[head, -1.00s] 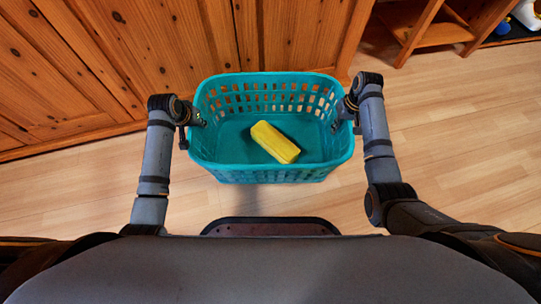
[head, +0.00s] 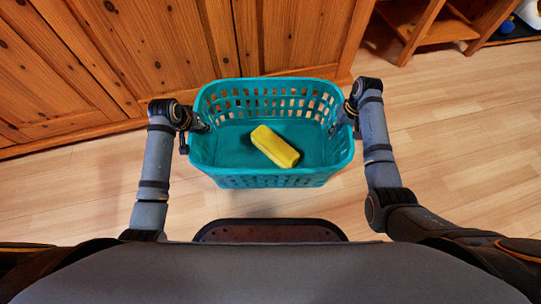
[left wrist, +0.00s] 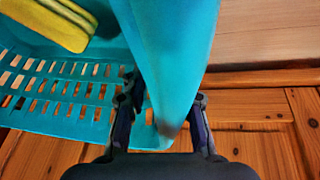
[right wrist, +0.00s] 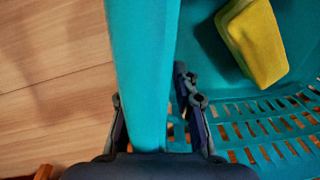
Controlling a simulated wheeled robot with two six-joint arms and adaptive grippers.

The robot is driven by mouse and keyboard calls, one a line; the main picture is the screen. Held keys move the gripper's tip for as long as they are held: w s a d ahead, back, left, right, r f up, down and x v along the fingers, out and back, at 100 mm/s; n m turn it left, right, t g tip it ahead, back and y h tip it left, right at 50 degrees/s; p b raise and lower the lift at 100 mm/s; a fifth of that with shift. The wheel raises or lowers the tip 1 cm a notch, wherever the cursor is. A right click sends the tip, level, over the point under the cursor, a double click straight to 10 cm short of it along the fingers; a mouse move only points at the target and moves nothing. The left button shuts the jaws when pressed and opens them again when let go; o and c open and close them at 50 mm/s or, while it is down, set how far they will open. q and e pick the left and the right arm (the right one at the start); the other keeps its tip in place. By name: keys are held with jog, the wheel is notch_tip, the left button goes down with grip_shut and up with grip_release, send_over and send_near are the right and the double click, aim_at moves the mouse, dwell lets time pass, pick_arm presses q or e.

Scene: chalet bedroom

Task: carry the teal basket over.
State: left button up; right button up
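The teal basket (head: 271,180) hangs in front of me between my two arms, close to level, with its open top facing up. My left gripper (head: 205,123) is on its left side wall and my right gripper (head: 338,122) is on its right side wall. In the left wrist view, the fingers (left wrist: 163,105) straddle the teal wall (left wrist: 170,50). In the right wrist view, the fingers (right wrist: 153,95) also straddle the wall (right wrist: 145,60). A yellow block-like item (head: 275,146) lies on the basket's floor. The fingertip contacts are partly hidden.
A wooden cabinet front (head: 150,50) stands just beyond the basket, across the back left. An open wooden shelf unit (head: 437,34) stands at the back right, with small items at its far right. The plank floor (head: 460,130) is clear on the right.

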pick_arm(q)
jog(key=v, duration=1.2)
pick_arm(e)
notch_tip(320, 180, up, 12)
jog(key=d, duration=0.1)
jog(key=shift+d, duration=0.2)
dwell(0.3)
